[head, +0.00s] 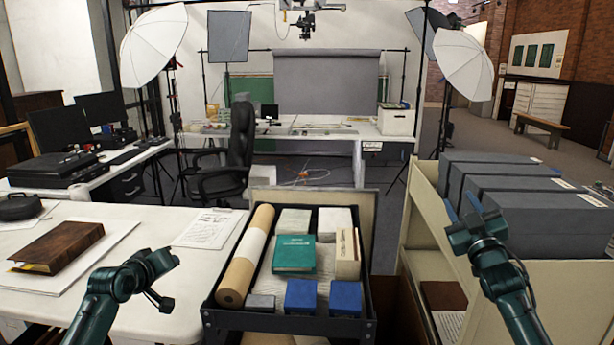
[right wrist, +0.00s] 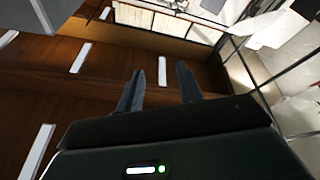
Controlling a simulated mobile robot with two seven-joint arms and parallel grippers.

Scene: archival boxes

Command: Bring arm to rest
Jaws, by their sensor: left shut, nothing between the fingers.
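My left gripper (head: 168,284) is at the lower left of the head view, above the front of the white table. It is shut, with nothing in it. My right gripper (head: 464,212) is raised at the right of the head view, in front of the grey archival boxes (head: 500,165) on the shelf cart. In the right wrist view my right gripper (right wrist: 160,84) has its two fingers apart and nothing between them.
A black tray (head: 290,322) with a rolled paper tube (head: 245,258), a green book (head: 294,254) and blue boxes (head: 302,297) stands between my arms. A brown book (head: 58,246) lies on the white table (head: 150,222). The beige shelf cart (head: 425,225) is close to my right arm.

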